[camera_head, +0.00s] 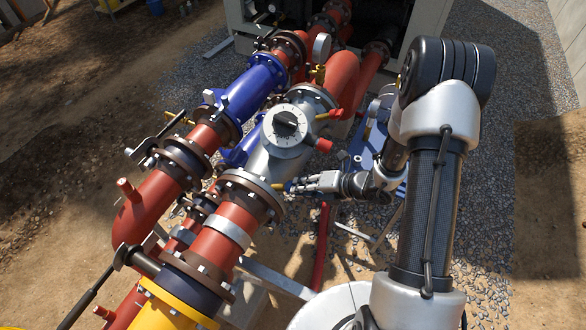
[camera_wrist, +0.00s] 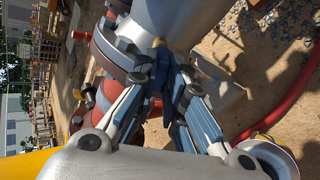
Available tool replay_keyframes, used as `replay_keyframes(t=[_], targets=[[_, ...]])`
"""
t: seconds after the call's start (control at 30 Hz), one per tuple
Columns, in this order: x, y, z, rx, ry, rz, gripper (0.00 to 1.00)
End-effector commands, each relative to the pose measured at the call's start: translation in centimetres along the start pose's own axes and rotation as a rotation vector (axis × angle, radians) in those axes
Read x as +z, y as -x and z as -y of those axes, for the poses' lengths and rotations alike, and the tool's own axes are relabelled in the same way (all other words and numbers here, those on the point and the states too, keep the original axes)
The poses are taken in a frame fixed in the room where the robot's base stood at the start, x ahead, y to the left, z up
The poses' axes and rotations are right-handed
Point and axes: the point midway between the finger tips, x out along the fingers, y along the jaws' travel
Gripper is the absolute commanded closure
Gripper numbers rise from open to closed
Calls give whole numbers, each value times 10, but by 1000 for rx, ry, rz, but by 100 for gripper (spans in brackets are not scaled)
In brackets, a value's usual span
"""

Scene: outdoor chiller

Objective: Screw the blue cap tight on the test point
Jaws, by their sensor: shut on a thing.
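My gripper (camera_head: 289,187) reaches in from the right to the lower side of the large silver valve body (camera_head: 268,158). A small brass-yellow test point (camera_head: 278,186) sticks out there, just in front of the fingertips. In the wrist view the two fingers of my gripper (camera_wrist: 155,74) are closed in on the small blue cap (camera_wrist: 156,80), which is partly hidden between them. The brass test point (camera_wrist: 158,43) shows just beyond the tips, in line with the cap and against the silver body. I cannot tell how far the cap sits on its thread.
Red pipes (camera_head: 232,222) with bolted flanges run diagonally beside my gripper. A red-ended fitting (camera_head: 325,146) and a yellow handle (camera_head: 329,114) jut out above it. Gravel lies open to the right.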

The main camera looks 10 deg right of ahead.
Motion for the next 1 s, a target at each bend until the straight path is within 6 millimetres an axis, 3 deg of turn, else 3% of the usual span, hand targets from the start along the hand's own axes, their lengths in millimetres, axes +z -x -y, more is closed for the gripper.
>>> replay_keyframes(t=[0.07,0.17,0.2,0.53,1.0], targets=[[0,2,-4,1,-126,-2,100],[0,-1,0,3,-141,0,100],[0,-1,0,3,-139,0,88],[0,-1,0,2,-135,0,66],[0,-1,0,2,-134,0,62]])
